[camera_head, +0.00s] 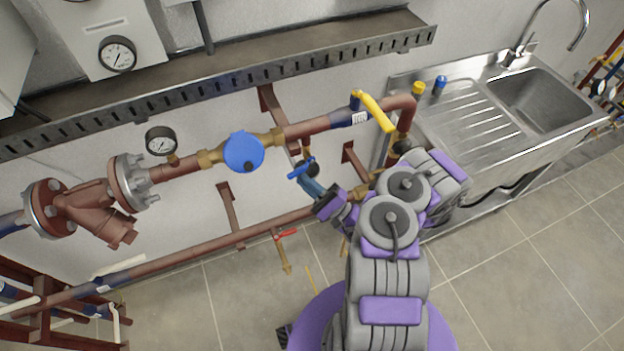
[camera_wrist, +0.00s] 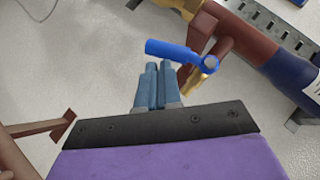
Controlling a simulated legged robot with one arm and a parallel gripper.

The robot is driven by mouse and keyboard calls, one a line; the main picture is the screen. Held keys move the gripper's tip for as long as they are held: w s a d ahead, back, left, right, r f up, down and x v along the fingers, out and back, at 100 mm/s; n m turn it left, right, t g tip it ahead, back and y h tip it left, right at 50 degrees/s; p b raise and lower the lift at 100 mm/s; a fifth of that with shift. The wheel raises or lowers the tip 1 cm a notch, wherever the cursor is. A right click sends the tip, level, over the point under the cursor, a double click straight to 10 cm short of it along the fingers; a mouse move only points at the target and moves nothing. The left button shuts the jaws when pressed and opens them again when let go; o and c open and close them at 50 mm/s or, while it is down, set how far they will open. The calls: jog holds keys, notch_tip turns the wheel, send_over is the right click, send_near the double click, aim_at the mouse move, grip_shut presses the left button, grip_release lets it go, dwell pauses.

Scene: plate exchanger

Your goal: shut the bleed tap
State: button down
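The small tap with a blue lever (camera_head: 301,168) hangs on a short branch below the upper pipe. In the wrist view its blue lever (camera_wrist: 182,52) lies nearly crosswise, running left from a brass body (camera_wrist: 200,80). My gripper (camera_head: 309,182) is right by this tap, below it in the head view. In the wrist view my gripper's two blue-grey fingers (camera_wrist: 158,66) are together, with nothing seen between them. Their tips are just below the lever's left end; I cannot tell if they touch it. A red-handled tap (camera_head: 286,233) sits on the lower pipe.
The upper pipe carries a yellow lever valve (camera_head: 374,111), a blue round meter (camera_head: 243,152) and a gauge (camera_head: 161,141). A perforated metal tray (camera_head: 220,80) runs above. A steel sink (camera_head: 540,100) stands at the right. The tiled floor in front is open.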

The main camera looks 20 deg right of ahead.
jog(key=shift+a+r+y, duration=0.3)
jog(key=shift+a+r, duration=0.45)
jog(key=shift+a, duration=0.3)
